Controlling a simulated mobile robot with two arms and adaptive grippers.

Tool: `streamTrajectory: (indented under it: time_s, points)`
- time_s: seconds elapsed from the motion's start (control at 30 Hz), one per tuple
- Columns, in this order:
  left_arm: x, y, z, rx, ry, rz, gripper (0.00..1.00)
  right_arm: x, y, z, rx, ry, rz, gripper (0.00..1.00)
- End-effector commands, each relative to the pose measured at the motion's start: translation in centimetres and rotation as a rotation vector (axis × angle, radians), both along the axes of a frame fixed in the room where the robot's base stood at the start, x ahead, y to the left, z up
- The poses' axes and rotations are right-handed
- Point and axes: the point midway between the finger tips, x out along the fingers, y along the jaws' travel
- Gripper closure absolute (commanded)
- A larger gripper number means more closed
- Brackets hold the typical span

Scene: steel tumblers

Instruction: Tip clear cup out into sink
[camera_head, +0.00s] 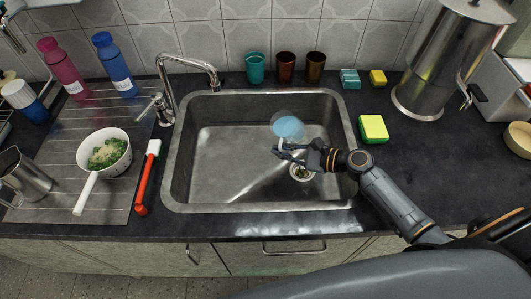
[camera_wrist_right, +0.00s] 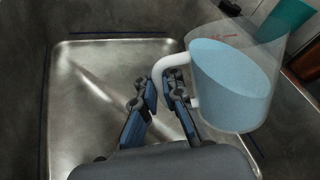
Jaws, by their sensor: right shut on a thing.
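The clear cup (camera_head: 288,127) holds blue liquid and is over the sink (camera_head: 225,165), towards its right side. My right gripper (camera_head: 279,148) is shut on the cup's pale handle. In the right wrist view the cup (camera_wrist_right: 232,85) is right of my right gripper (camera_wrist_right: 160,98), with the handle (camera_wrist_right: 168,64) between the fingers. The liquid still fills much of the cup. The cup's exact tilt is hard to tell. The sink basin (camera_wrist_right: 95,80) lies below. My left gripper is not seen.
The faucet (camera_head: 172,85) stands at the sink's back left. Three tumblers (camera_head: 286,68) stand behind the sink. Sponges (camera_head: 373,129) and a large steel container (camera_head: 432,65) are at the right. A bowl (camera_head: 112,160), bottles (camera_head: 112,65) and a red-handled brush (camera_head: 146,182) are at the left.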

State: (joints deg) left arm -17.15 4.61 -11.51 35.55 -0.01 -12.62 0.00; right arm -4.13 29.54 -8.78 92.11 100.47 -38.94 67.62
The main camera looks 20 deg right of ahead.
Motion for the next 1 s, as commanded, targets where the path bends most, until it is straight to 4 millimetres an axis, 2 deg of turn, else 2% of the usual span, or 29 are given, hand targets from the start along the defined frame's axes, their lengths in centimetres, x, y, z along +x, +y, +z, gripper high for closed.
streamTrajectory:
  time_s: [1.0]
  points:
    - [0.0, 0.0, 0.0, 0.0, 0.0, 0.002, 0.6, 0.0, 0.1, -1.1, -0.117, -0.066, -0.016, 1.0]
